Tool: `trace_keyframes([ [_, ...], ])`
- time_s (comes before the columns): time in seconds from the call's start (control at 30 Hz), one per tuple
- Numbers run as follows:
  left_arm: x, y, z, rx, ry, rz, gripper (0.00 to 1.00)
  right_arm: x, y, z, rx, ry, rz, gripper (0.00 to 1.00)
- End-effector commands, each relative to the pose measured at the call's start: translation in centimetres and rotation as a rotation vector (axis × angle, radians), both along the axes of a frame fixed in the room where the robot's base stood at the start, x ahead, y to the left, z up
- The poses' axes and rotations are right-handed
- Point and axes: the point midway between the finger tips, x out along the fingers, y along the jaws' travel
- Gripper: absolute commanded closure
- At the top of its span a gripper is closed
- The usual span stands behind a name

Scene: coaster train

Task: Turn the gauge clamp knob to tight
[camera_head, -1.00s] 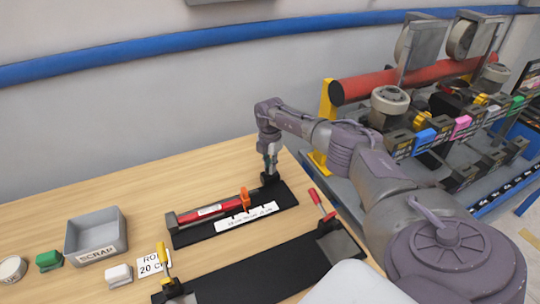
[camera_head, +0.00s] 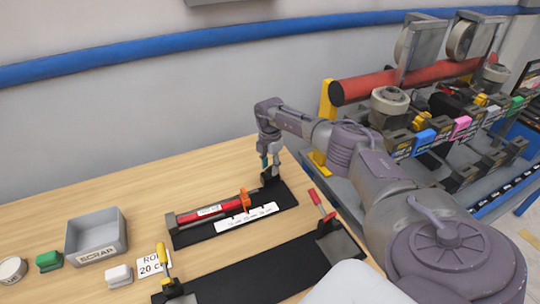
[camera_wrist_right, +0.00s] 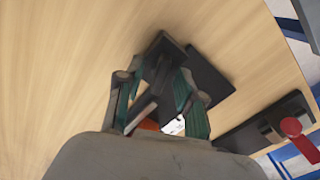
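The gauge (camera_head: 187,237) is a black base on the wooden table with a red bar (camera_head: 205,211), an orange piece (camera_head: 245,198) and a white label strip (camera_head: 247,217). A dark block (camera_head: 268,180) stands at its far right end; it also shows in the wrist view (camera_wrist_right: 163,58). My right gripper (camera_head: 269,168) is right above this block. In the wrist view its teal-padded fingers (camera_wrist_right: 160,88) stand apart, with dark gauge parts beyond and between them. The knob's shape and its setting cannot be made out. My left gripper is not in view.
A longer black fixture (camera_head: 258,272) with yellow and red-handled (camera_head: 316,197) clamps lies in front of the gauge. A grey scrap bin (camera_head: 85,247), a green block (camera_head: 48,261) and a white block (camera_head: 119,275) stand left. A rack with a red roll (camera_head: 405,80) is at right.

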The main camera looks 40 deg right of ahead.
Motion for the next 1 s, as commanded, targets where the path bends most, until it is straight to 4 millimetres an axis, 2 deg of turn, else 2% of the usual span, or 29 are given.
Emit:
trace_keyframes([
  [0.17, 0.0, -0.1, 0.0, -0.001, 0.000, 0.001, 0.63, 0.1, -0.1, 2.1, -0.001, -0.004, 0.000, 0.62],
  [0.4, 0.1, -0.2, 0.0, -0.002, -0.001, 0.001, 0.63, 0.1, -0.1, 7.3, -0.002, -0.005, 0.000, 0.62],
  [0.6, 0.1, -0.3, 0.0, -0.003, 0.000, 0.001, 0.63, 0.1, -0.1, 10.6, -0.001, -0.004, -0.001, 0.62],
  [0.77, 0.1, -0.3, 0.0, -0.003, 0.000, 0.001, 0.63, 0.1, -0.1, 11.8, -0.001, -0.002, -0.001, 0.62],
  [1.0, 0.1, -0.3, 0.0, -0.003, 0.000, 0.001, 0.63, 0.0, -0.1, 12.0, -0.001, -0.001, -0.001, 0.62],
])
